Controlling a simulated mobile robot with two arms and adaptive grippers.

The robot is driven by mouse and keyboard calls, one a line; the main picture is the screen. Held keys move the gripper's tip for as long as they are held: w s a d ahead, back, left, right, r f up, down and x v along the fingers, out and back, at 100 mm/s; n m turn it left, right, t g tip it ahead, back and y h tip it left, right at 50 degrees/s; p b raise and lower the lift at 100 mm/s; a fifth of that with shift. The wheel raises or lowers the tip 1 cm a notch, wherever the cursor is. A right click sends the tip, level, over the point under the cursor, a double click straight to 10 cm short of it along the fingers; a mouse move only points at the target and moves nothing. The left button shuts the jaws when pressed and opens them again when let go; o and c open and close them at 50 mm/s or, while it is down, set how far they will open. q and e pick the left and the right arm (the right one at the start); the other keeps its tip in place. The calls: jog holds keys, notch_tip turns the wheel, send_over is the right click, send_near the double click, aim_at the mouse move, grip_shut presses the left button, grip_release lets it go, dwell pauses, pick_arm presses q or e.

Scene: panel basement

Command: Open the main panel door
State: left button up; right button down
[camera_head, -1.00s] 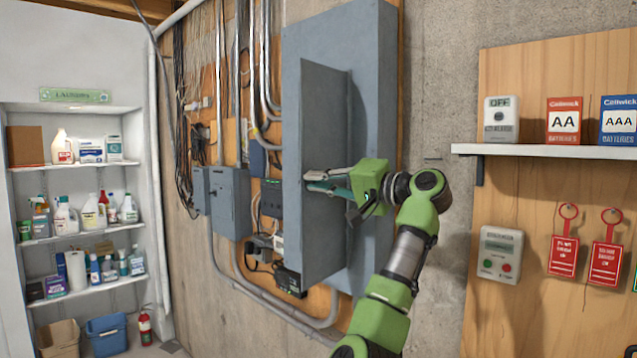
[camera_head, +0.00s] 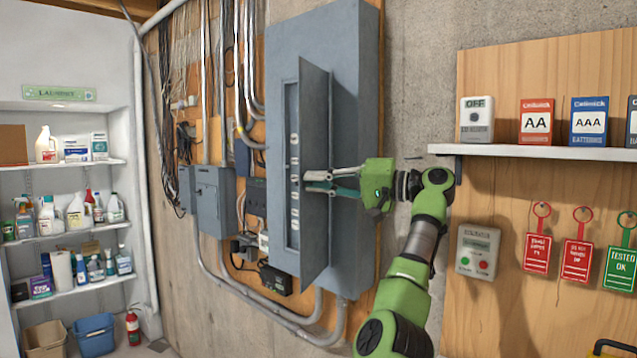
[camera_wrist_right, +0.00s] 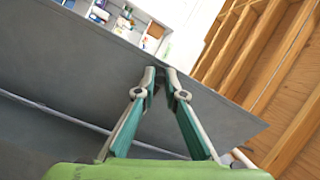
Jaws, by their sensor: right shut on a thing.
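The main panel (camera_head: 350,110) is a tall grey box on the wall in the head view. Its door (camera_head: 315,200) is swung partly open and stands out from the box. A strip of breakers (camera_head: 294,165) shows in the opening left of the door. My right gripper (camera_head: 308,182) is shut on the door's free edge, about mid-height. In the right wrist view the fingertips (camera_wrist_right: 160,72) meet at the edge of the grey door (camera_wrist_right: 80,60). My left gripper is not in view.
A smaller grey box (camera_head: 215,200) and conduits are left of the panel. A shelf (camera_head: 540,152) with battery boxes and red tags (camera_head: 537,252) hang on the board at right. Laundry shelves (camera_head: 75,230) stand at far left.

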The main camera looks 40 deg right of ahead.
jog(key=c, duration=2.1)
grip_release()
jog(key=shift+r, duration=0.1)
jog(key=shift+c, duration=0.2)
jog(key=shift+o, duration=0.2)
jog(key=shift+w+a, duration=0.1)
jog(key=shift+w, duration=0.1)
jog(key=v, duration=1.2)
jog(key=shift+w, duration=0.1)
